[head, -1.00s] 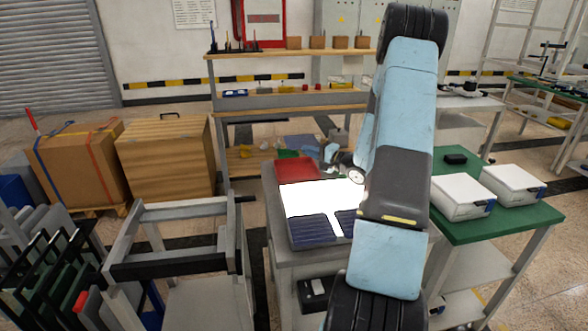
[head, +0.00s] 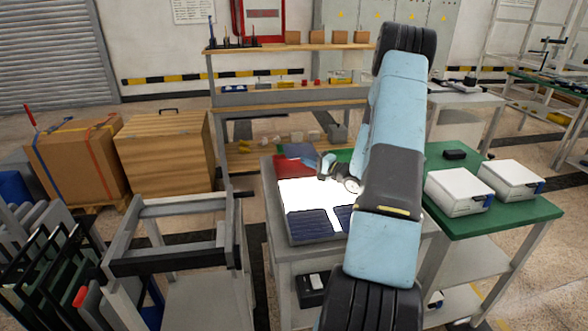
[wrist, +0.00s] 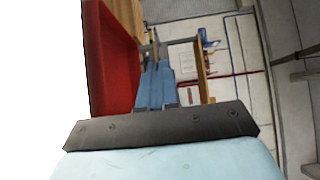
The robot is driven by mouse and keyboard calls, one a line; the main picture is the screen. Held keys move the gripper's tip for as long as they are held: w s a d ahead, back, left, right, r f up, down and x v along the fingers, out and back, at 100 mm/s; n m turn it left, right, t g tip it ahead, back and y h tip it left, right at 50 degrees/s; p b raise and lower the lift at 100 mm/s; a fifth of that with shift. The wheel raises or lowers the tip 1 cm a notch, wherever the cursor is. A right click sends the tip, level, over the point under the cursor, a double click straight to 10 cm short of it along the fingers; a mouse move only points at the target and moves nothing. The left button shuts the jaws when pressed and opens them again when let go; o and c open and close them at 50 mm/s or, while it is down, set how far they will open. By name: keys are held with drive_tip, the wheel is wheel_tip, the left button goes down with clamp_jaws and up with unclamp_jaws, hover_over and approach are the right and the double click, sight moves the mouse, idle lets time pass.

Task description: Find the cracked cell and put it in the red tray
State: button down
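The red tray (head: 288,165) lies at the far left corner of the work table, behind the glowing white light panel (head: 305,194). It also shows at the left of the wrist view (wrist: 108,60). My gripper (head: 322,164) is just right of the tray, above the panel. It appears shut on a thin blue cell (head: 299,152), which reaches over the tray's far right part. The cell shows beyond my gripper in the wrist view (wrist: 157,86); no crack can be made out. Dark blue cells (head: 309,224) lie at the panel's near edge, one partly hidden by my arm.
A green table (head: 485,222) with two white boxes (head: 458,192) stands at the right. A shelf bench (head: 290,103) stands behind. A grey cart frame (head: 170,262) is at the left, with a wooden crate (head: 168,156) and a cardboard box (head: 75,160) beyond.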

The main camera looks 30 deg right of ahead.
drive_tip(key=c, duration=1.3)
unclamp_jaws()
drive_tip(key=v, duration=1.4)
drive_tip(key=shift+w, duration=0.1)
drive_tip(key=shift+r, duration=0.1)
